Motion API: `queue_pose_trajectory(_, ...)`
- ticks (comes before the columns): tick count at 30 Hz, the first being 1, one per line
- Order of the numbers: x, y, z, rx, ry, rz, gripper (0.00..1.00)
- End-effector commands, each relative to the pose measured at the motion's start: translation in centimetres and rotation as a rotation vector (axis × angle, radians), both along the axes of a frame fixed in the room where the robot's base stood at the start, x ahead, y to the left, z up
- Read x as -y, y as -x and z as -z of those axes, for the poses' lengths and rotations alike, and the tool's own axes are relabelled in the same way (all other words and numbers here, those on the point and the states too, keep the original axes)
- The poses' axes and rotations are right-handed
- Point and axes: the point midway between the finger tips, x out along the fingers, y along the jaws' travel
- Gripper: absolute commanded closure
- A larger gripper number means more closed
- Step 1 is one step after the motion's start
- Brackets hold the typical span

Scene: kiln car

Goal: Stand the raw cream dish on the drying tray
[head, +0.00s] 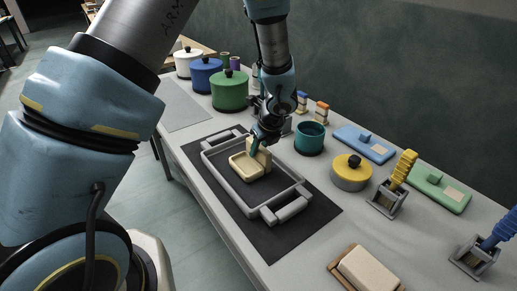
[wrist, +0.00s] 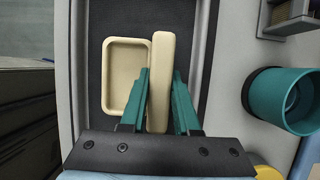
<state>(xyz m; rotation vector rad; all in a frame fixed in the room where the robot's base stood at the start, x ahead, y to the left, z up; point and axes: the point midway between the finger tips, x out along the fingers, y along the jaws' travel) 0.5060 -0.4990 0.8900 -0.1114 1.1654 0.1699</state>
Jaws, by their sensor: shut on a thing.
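The drying tray (head: 292,209) is a grey frame with a dark inside and end handles, lying on a dark mat. Its right rim (wrist: 202,60) runs upright in the wrist view. My gripper (head: 257,143) is low over the tray, its teal fingers (wrist: 162,78) shut on a cream dish (wrist: 161,60) seen edge-on as a thick slab. Whether its lower edge touches the tray is hard to tell. A second cream dish (wrist: 126,72), shallow with a raised rim, lies flat just left of it; it also shows in the head view (head: 243,170).
A teal pot (head: 309,140) stands just right of the tray, beyond it a yellow-lidded pot (head: 350,174). Green (head: 229,92), blue (head: 206,77) and white lidded pots stand at the back. A yellow brush in a holder (head: 387,199) and a cream block on wood (head: 368,269) are nearer.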

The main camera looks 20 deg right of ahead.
Motion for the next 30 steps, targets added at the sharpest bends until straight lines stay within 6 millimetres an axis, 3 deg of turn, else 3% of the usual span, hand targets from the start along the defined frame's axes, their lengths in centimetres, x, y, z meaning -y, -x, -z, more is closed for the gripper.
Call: queue_pose_trajectory(30, 0.0, 0.0, 1.0, 0.001, 0.001, 0.000, 1.00)
